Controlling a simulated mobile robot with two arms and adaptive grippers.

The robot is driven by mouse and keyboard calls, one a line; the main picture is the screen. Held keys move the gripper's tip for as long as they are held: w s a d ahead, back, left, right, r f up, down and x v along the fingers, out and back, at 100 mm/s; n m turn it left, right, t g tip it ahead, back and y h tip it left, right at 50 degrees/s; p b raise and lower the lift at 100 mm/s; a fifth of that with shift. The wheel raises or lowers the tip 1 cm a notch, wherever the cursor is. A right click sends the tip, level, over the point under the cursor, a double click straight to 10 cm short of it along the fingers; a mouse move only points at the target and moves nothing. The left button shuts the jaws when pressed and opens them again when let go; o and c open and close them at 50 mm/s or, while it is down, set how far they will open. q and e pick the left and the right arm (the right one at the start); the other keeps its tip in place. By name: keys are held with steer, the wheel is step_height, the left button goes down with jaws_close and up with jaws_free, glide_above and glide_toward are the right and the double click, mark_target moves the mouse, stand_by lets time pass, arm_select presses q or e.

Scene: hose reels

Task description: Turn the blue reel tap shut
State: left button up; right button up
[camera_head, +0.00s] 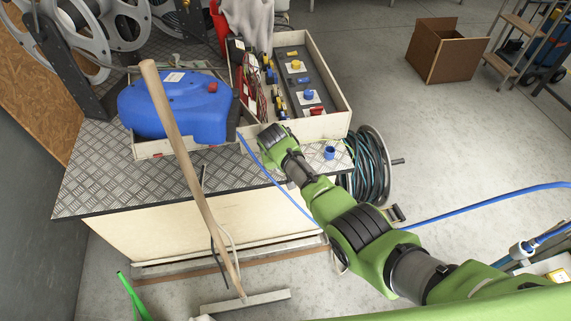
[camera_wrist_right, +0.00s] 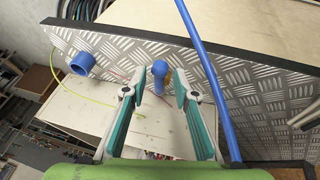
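A short blue piece with a rounded head (camera_wrist_right: 159,74), possibly the tap, stands between the fingertips of my right gripper (camera_wrist_right: 158,88). The gripper is open, with a gap visible on both sides of that piece. In the head view my right arm hides the gripper and this piece. My left gripper is not in view.
A blue ring (camera_head: 329,153) sits near the bench's right corner, also in the wrist view (camera_wrist_right: 82,63). A wooden handle (camera_head: 180,130) leans across the front. A dark hose reel (camera_head: 370,165) stands right of the bench.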

steer(key=shift+s+a+r, duration=0.15)
steer(key=shift+r, duration=0.55)
steer(key=v, duration=0.6)
steer(key=shift+s, duration=0.1)
steer(key=s+d+f+g, duration=0.1)
steer(key=s+d+f, duration=0.2)
steer(key=s+f, duration=0.55)
steer(key=s+d+f+g+y, duration=0.15)
steer(key=s+f, duration=0.35)
steer(key=f, duration=0.6)
steer(key=s+d+f, duration=0.3)
steer(key=s+f, duration=0.4)
steer(key=f, duration=0.3)
steer(key=s+d+f, duration=0.4)
steer(key=s, duration=0.7)
steer(key=s+d+f+g, duration=0.1)
steer(key=s+d+f, duration=0.3)
steer(key=s, duration=0.8)
steer(key=s+d+f, duration=0.4)
steer(key=s+f, duration=0.1)
steer(key=s, duration=0.6)
steer(key=shift+s+d+n, duration=0.15)
steer(key=shift+s+n, duration=0.15)
steer(key=shift+s, duration=0.05)
